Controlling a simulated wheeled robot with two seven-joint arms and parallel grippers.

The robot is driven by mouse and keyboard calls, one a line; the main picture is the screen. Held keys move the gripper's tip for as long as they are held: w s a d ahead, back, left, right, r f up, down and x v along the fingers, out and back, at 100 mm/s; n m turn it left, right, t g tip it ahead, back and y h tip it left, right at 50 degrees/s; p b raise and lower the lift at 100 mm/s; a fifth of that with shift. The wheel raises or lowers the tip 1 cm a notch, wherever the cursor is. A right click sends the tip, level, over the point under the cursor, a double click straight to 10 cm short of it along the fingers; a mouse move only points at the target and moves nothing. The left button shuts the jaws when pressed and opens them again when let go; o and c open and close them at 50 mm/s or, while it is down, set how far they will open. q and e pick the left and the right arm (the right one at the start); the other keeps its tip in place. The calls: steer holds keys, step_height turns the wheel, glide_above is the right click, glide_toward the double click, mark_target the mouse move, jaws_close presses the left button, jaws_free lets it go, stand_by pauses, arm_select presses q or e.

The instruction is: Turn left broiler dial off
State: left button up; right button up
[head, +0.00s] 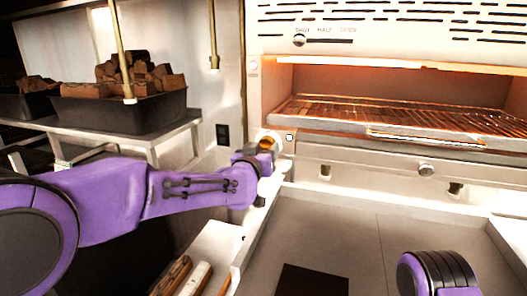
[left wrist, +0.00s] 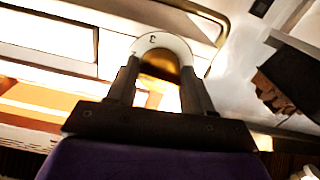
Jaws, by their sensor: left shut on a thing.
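The left broiler dial (head: 268,143) is a brass-coloured knob at the lower left corner of the broiler (head: 400,155). In the left wrist view the dial (left wrist: 160,63) sits in front of a pale round plate with a small dark mark. My left gripper (head: 262,156) reaches it from the left. In the left wrist view its two dark fingers (left wrist: 160,78) stand on either side of the knob and are shut on it. The fingers hide the knob's edges, so its exact setting cannot be read. My right gripper is out of view.
The broiler's rack (head: 400,118) glows orange. A wide metal tray (head: 345,235) lies below. A black bin of brown chunks (head: 125,112) stands on a shelf at left. A slider (head: 325,40) is on top.

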arm_select(q)
steer(key=n+b, duration=0.5)
steer(key=n, duration=1.3)
steer(key=shift+d, duration=0.1)
steer(key=shift+n, duration=0.4)
steer(key=o, duration=1)
steer(key=shift+r, duration=0.1)
